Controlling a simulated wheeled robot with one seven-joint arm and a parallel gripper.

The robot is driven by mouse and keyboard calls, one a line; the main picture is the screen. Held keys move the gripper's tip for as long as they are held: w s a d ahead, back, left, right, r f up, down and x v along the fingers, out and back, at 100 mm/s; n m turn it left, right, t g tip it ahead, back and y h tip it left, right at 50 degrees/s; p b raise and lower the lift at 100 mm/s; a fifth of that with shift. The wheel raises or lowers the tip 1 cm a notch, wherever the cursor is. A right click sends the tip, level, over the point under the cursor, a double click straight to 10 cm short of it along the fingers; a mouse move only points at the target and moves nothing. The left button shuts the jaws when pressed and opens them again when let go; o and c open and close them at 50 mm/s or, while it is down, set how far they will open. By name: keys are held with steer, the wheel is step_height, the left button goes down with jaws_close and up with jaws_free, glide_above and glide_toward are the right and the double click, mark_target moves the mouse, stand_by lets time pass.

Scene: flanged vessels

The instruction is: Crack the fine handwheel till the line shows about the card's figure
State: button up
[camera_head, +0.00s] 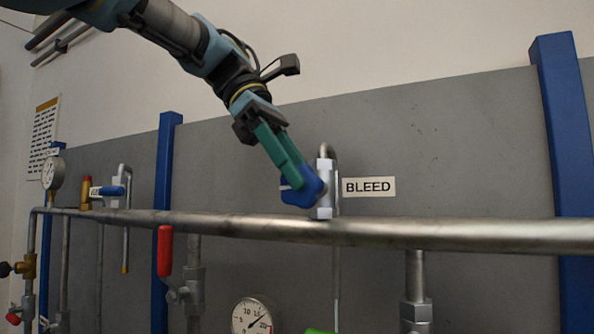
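My gripper (296,180) reaches down from the top left, its teal fingers seen nearly edge-on. Its tips are at a blue handle (304,192) on the grey valve body (325,188) beside the BLEED label (368,187). I cannot tell whether the fingers are closed on the handle or only touch or overlap it. No part is clearly marked as the fine handwheel. A round gauge (250,318) below the pipe is cut off by the bottom edge; its needle points to the upper right. A yellowish card (43,132) hangs on the left wall, its writing too small to read.
A thick horizontal pipe (450,234) crosses the view. A red lever (165,252) hangs below it. Another gauge (52,172), a blue-handled valve (107,191) and a brass valve (27,267) are at the left. Blue posts (566,160) flank the grey panel (450,130).

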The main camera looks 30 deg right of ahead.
steer(key=p+v, duration=0.3)
steer(key=v, duration=0.8)
steer(key=shift+p, duration=0.4)
steer(key=shift+d, duration=0.1)
stand_by(6.4)
